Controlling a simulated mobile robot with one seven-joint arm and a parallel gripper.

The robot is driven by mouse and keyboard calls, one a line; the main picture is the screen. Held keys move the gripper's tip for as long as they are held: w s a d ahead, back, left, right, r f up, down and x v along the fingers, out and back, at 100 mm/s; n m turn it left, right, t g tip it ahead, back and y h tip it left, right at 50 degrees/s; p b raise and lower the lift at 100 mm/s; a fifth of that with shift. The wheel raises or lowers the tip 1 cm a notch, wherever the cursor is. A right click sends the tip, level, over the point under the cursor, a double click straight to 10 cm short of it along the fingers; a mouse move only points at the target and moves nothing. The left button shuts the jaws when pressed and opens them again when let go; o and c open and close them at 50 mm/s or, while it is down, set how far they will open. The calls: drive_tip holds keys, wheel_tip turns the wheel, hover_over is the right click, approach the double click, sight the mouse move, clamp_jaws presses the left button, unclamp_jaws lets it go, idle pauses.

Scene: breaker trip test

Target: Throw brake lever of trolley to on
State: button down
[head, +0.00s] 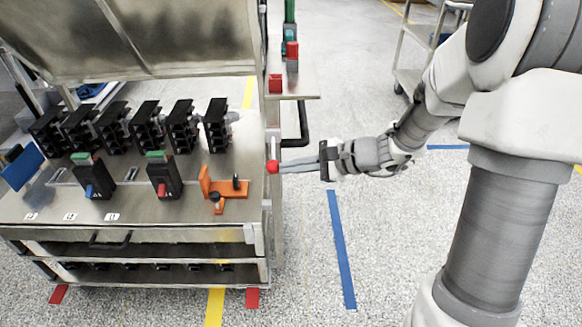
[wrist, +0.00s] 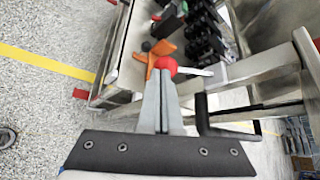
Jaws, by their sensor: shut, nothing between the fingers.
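The trolley (head: 235,212) stands on the left in the head view, with a steel top and a lower shelf. A red ball knob (head: 272,166), which looks like the end of the brake lever, is at the trolley's right edge. In the wrist view the red knob (wrist: 167,66) is just beyond my fingertips, with a pale metal rod (wrist: 195,71) running right from it. My gripper (head: 283,166) is shut and empty, its tips pointing left at the knob. They are touching or very close; I cannot tell which. The fingers hide part of the knob in the wrist view.
A black push handle (head: 303,125) sticks out of the trolley behind my gripper; it shows close on the right in the wrist view (wrist: 203,115). An orange bracket (head: 222,187) and black breakers stand on the top.

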idle(0.3)
drive_tip(key=shift+r+p, duration=0.6)
drive_tip(key=shift+r, duration=0.25)
drive_tip(key=shift+d, duration=0.15)
